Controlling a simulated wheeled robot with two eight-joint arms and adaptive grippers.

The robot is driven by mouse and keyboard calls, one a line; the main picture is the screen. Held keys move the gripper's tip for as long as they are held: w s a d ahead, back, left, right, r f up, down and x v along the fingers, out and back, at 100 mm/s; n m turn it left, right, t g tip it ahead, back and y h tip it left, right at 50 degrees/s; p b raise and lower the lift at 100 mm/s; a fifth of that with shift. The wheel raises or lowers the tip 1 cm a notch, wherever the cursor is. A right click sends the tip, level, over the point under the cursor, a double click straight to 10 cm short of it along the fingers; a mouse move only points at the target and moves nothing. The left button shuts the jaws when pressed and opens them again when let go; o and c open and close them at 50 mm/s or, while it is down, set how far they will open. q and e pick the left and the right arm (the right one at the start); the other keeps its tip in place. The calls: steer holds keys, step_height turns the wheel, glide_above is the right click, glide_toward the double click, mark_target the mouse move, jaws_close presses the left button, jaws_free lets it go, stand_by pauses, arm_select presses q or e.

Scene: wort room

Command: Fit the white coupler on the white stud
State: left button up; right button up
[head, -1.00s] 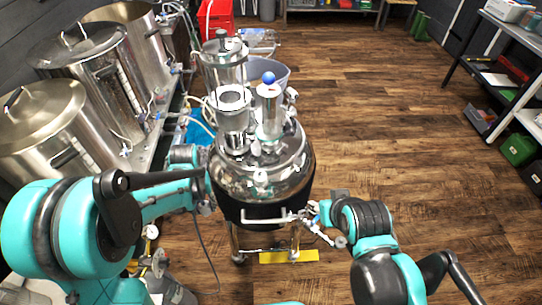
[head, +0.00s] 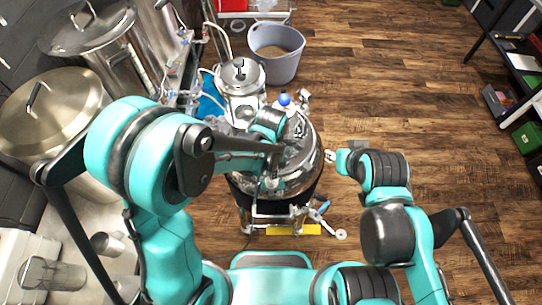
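The steel vessel (head: 308,172) stands in front of me, with fittings on its lid and a black band lower down. My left gripper (head: 273,168) points down over the left part of its lid. Its fingers are small and dark here, and I cannot tell whether they are open or shut. A small pale fitting shows just below it, too small to name as the white stud. My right gripper (head: 334,157) is at the vessel's right side, pointing left. A small white piece (head: 329,156) is at its tip, possibly the white coupler. I cannot tell whether it is gripped.
A blue-handled valve (head: 322,208) and a bar are on the vessel's front. A smaller steel canister (head: 240,78) and a grey bucket (head: 276,60) stand behind it. Large steel kettles (head: 50,115) line the left. The wooden floor (head: 420,110) on the right is clear.

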arm_select(q)
steer(key=shift+f+b, duration=2.05)
steer(key=shift+f, duration=0.85)
steer(key=shift+b, duration=0.35)
steer(key=shift+f+b, duration=0.55)
steer(key=shift+b, duration=0.05)
steer(key=o, duration=0.9)
steer(key=shift+c, duration=0.2)
steer(key=shift+r, duration=0.1)
steer(key=shift+r+p, duration=3.95)
steer(key=shift+r, duration=1.5)
